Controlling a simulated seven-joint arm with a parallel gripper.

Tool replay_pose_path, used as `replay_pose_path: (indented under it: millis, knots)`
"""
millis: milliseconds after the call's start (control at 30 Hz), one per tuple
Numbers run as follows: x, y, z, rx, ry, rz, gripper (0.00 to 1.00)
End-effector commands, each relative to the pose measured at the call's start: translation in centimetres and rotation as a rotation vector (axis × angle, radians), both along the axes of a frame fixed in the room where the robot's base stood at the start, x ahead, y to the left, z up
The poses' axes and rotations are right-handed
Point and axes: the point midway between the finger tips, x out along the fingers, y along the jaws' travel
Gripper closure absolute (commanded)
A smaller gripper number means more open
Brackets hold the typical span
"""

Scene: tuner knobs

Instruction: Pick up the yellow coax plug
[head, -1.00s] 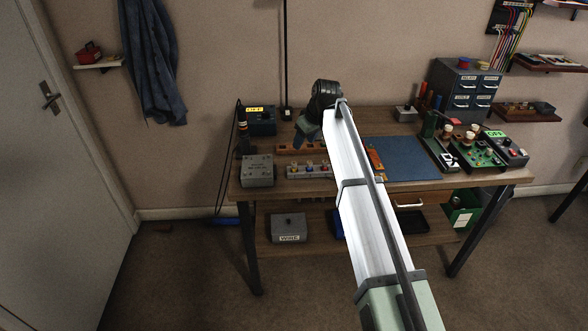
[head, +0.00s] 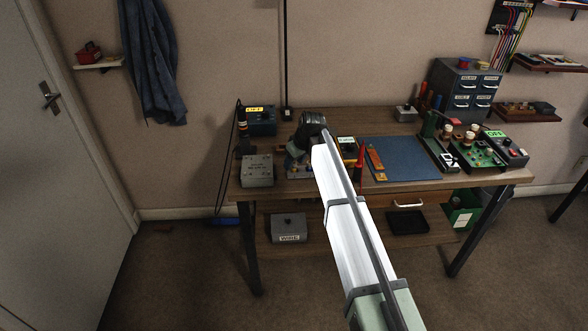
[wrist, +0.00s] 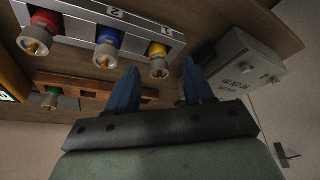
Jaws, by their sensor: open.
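The yellow coax plug (wrist: 158,62) has a brass threaded end and sits in a grey metal block (wrist: 130,32) in the wrist view. It is the rightmost in a row with a blue plug (wrist: 106,45) and a red plug (wrist: 40,30). My gripper (wrist: 159,68) is open, its two blue fingers apart and empty. In the wrist view the yellow plug shows between and beyond the fingertips; I cannot tell how far off it is.
A wooden strip with a green plug (wrist: 50,98) lies beside the block. A grey box (wrist: 242,65) stands close on the right of the wrist view; the head view shows it at the bench's left end (head: 257,170). A blue mat (head: 400,160) leaves clear room right of my arm.

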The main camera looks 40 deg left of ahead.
Motion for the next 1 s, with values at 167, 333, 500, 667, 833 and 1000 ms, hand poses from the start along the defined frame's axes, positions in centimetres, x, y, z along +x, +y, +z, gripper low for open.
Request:
replay_pose_path:
  millis: [167,333,500,667,833,1000]
  knots:
    - [0.08,0.40,-0.96,0.000,0.000,0.000,0.48]
    - [0.07,0.37,-0.91,0.000,0.000,0.001,0.50]
    - [0.06,0.38,-0.89,0.000,0.000,0.001,0.66]
    - [0.06,0.37,-0.88,0.000,0.000,0.001,0.82]
    - [0.06,0.37,-0.88,0.000,0.000,0.001,0.98]
    - [0.06,0.38,-0.87,0.000,0.000,0.001,1.00]
